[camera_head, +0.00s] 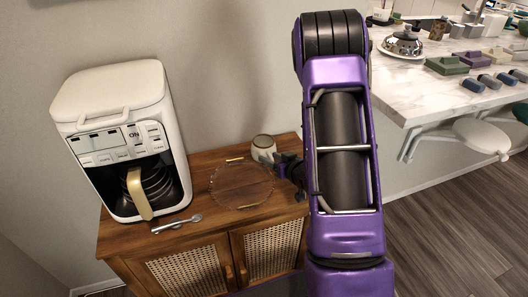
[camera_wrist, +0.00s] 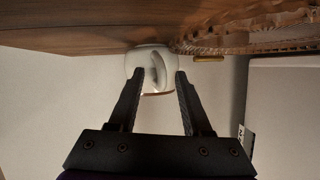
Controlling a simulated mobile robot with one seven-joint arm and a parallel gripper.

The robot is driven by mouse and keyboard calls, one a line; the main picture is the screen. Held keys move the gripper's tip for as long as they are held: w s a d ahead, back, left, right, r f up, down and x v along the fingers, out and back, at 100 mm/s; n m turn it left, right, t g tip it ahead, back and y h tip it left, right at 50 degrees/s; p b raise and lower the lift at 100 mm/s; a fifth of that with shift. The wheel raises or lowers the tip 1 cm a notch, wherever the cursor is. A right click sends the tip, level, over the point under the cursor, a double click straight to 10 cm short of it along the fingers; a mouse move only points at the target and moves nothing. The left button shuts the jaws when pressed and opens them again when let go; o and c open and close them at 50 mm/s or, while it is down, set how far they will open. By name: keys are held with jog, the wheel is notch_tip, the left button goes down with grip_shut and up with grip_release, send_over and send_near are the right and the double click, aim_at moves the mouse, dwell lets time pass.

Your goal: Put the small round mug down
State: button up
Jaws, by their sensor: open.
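The small round mug (camera_head: 263,148) is pale with a darker rim and stands upright on the wooden cabinet top (camera_head: 160,240), near its back edge by the wall. The wrist view is upside down; there the mug (camera_wrist: 141,62) stands with its base at the wood and its handle towards me. My gripper (camera_wrist: 159,73) is open, with its fingertips on either side of the handle, close to the mug's body. I cannot tell whether either finger touches it. In the head view my gripper (camera_head: 284,163) is just right of the mug, partly hidden by my arm.
A clear scalloped plate (camera_head: 240,186) lies just in front of the mug. A white coffee maker (camera_head: 120,135) stands at the left, with a spoon (camera_head: 178,224) before it. A marble counter (camera_head: 420,90) with several items is at the right. The wall is close behind the mug.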

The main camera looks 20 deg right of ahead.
grip_shut()
dwell(1.3)
